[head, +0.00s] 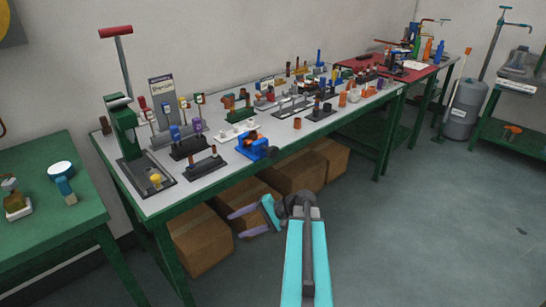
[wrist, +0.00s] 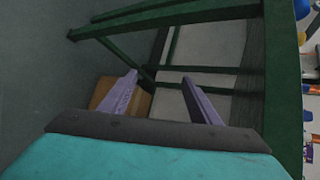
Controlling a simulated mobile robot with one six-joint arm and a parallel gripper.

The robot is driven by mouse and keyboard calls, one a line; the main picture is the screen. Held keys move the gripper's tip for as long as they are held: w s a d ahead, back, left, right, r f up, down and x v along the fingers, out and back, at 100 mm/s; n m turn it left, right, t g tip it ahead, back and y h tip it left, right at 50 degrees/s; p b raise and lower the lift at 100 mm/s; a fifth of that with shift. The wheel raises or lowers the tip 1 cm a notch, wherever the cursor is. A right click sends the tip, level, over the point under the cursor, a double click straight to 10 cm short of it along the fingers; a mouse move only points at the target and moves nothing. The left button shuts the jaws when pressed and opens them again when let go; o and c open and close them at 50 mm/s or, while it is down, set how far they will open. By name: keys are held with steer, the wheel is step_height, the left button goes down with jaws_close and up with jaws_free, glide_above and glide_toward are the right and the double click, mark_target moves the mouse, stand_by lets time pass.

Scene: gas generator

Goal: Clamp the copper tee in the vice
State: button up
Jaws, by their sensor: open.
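A blue vice (head: 257,147) sits at the front edge of the long workbench (head: 165,190) in the head view. Several small copper-coloured pieces stand on the bench, one of them a short orange-brown piece (head: 297,123) right of the vice. They are too small for me to tell which is the tee. My gripper (head: 233,226) is open and empty, with two purple fingers. It is out in front of the bench and below its top, apart from the vice. In the wrist view my gripper (wrist: 159,76) points at green bench legs, a cardboard box and the floor.
A green press (head: 127,135) stands at the bench's left end. Racks and small fittings crowd the top. Cardboard boxes (head: 200,240) lie underneath. A green table (head: 40,215) is at left, a red-topped bench (head: 410,70) at the back.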

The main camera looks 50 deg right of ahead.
steer(key=s+d+r+m+t+h+b, duration=0.15)
steer(key=s+d+r+t, duration=0.35)
steer(key=d+r, duration=0.75)
steer(key=t+h+b, duration=0.1)
steer(key=t, duration=0.2)
glide_toward(275, 153)
steer(key=v, duration=0.3)
steer(key=shift+f, duration=0.1)
steer(key=shift+w, duration=0.15)
steer(key=shift+b+x, duration=0.45)
steer(key=shift+x, duration=6.35)
steer(key=shift+d, duration=0.1)
steer(key=c, duration=0.9)
steer(key=shift+a, duration=0.2)
steer(key=shift+c, duration=0.6)
steer(key=shift+d, duration=0.15)
